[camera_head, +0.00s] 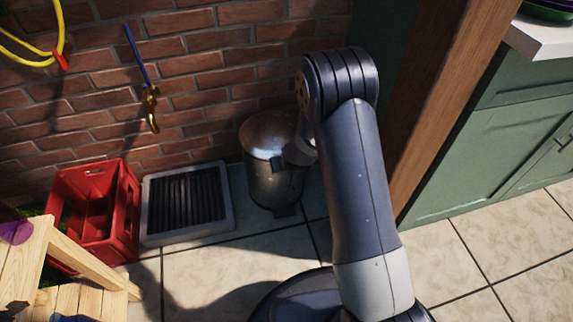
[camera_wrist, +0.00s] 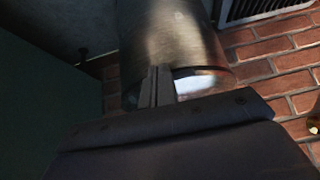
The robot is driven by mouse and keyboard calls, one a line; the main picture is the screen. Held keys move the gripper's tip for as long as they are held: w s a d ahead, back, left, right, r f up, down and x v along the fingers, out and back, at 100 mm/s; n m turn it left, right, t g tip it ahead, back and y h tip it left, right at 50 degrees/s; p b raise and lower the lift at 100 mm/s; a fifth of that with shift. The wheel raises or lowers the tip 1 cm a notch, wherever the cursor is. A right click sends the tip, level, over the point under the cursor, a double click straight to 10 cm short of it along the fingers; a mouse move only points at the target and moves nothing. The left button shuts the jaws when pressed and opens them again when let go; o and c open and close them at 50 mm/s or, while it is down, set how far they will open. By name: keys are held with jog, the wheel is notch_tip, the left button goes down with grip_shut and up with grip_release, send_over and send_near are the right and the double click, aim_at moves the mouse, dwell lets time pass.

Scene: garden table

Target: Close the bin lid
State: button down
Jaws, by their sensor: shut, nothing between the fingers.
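The metal bin (camera_head: 275,184) stands upright on the tiles against the brick wall, with a pedal-like piece at its foot. Its rounded, shiny lid (camera_head: 266,134) lies across the top and looks down or nearly down; my arm hides its right side, so I cannot tell whether a gap is left. My gripper (camera_wrist: 158,72) is shut and empty, its fingers together in front of the bin's upper end in the wrist view. The bin's body also shows in that view (camera_wrist: 165,30). I cannot tell whether the fingertips touch the bin.
A framed dark grate (camera_head: 187,202) lies left of the bin, with a red crate (camera_head: 97,209) beyond it. A wooden post (camera_head: 465,95) and green cabinet (camera_head: 490,150) stand at the right. Tiles in front are partly clear.

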jog(key=shift+s+d+f, duration=0.1)
jog(key=shift+s+f, duration=0.15)
jog(key=shift+f, duration=0.2)
notch_tip(320, 180, up, 5)
jog(key=p, duration=0.3)
jog(key=s+d+r, duration=0.1)
jog(key=s+r, duration=0.1)
jog(key=s, duration=0.7)
jog(key=shift+d, duration=0.35)
jog(key=shift+r, duration=0.1)
jog(key=w+a+f+b, duration=0.1)
jog(key=w+f+b, duration=0.2)
jog(key=w+f, duration=0.4)
jog(key=shift+w+a, duration=0.4)
jog(key=shift+w, duration=0.7)
